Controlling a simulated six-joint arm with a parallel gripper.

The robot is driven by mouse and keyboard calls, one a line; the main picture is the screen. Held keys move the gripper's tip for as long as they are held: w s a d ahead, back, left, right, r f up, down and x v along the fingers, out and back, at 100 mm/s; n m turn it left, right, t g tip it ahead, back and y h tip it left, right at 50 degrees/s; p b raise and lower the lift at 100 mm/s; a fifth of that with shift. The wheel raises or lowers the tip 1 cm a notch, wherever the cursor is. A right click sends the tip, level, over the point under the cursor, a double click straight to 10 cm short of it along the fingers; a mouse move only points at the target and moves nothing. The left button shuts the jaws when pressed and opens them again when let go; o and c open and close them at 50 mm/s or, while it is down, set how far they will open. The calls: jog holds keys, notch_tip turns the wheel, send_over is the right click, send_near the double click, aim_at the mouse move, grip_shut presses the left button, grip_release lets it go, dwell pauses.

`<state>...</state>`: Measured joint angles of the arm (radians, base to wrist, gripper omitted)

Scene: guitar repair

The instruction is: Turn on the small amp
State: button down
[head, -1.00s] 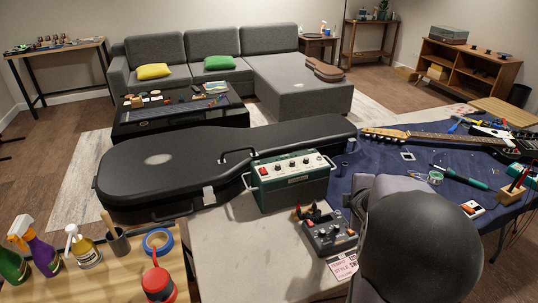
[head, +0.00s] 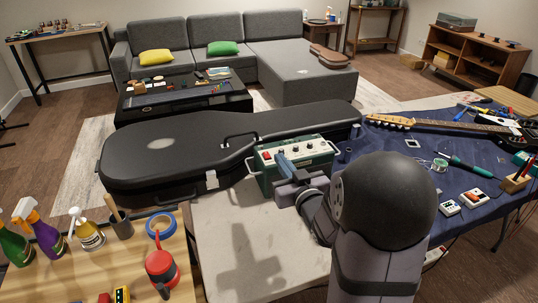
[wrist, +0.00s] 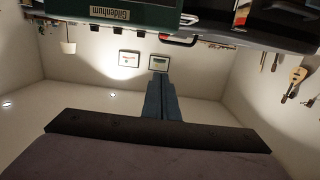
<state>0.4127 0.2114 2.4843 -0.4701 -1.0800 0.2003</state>
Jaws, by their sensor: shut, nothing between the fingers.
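The small green amp (head: 322,162) stands on the light tabletop beside the guitar case. Its top panel has a red switch (head: 266,156) at the left and several knobs. My gripper (head: 281,158) is shut and empty, its blue fingers held close over the left part of the amp, just right of the red switch. I cannot tell whether the fingertips touch the panel. In the wrist view, the shut fingers (wrist: 160,76) point up the picture, and the amp's green front (wrist: 125,14) with its name label shows upside down at the top edge. The switch's position is too small to read.
A black guitar case (head: 165,150) lies behind and left of the amp. A blue mat (head: 385,150) with an electric guitar and tools is at right. The tabletop (head: 230,240) in front is clear.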

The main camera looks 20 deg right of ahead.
dwell(0.3)
jog(key=p, duration=0.2)
send_over(269, 161)
jog(key=shift+s+f, duration=0.1)
jog(key=shift+f, duration=0.4)
notch_tip(269, 161, down, 2)
jog(key=shift+f, duration=0.95)
jog(key=shift+w+r, duration=0.1)
jog(key=shift+w, duration=0.1)
